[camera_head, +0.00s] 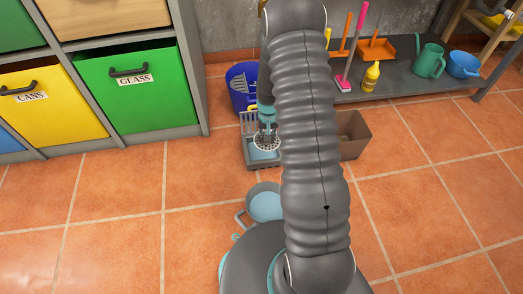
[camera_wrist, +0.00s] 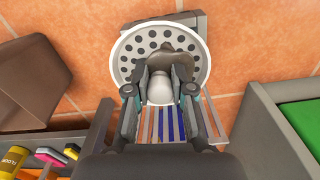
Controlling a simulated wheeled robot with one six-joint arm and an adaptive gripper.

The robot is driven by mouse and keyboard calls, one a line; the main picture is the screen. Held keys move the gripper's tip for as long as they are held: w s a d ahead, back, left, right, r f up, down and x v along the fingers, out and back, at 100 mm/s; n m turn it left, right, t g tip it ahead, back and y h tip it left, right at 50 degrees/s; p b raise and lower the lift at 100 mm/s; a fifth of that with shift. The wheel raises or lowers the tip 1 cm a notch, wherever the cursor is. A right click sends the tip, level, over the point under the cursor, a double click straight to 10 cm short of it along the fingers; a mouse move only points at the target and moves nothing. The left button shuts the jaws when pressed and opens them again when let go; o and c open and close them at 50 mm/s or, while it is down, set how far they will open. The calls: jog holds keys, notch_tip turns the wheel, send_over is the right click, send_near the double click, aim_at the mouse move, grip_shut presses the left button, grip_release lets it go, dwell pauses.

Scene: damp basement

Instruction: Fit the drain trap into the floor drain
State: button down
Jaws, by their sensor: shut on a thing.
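The drain trap, a white disc with dark holes and a pale knob, is in my gripper (camera_wrist: 160,85). In the wrist view the trap's disc (camera_wrist: 203,52) spreads beyond both fingers, which are shut on its middle. The head view shows my gripper (camera_head: 267,130) with the trap (camera_head: 265,145) just below it, over the floor drain. The floor drain's grey frame (camera_head: 248,160) has a slatted grate (camera_head: 249,124) standing up at its back. The trap hides much of the drain opening, and I cannot tell whether it touches the drain.
A brown box (camera_head: 354,135) stands right of the drain, and a blue bucket (camera_head: 238,98) behind it. Bins (camera_head: 140,87) stand left; a low shelf (camera_head: 400,88) with tools is at the back right. Tiled floor is clear left and right.

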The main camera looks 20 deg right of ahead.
jog(key=s+d+f+m+p, duration=0.1)
jog(key=s+d+f+m, duration=0.15)
jog(key=d+f, duration=0.35)
jog(key=b, duration=0.1)
send_over(262, 154)
jog(key=shift+n, duration=0.25)
notch_tip(262, 154, down, 8)
jog(key=shift+d+f, duration=0.1)
jog(key=shift+f, duration=2.1)
jog(key=shift+b, duration=0.3)
jog(key=shift+f, duration=0.3)
jog(key=c, duration=1)
grip_release()
jog(key=shift+r, duration=0.1)
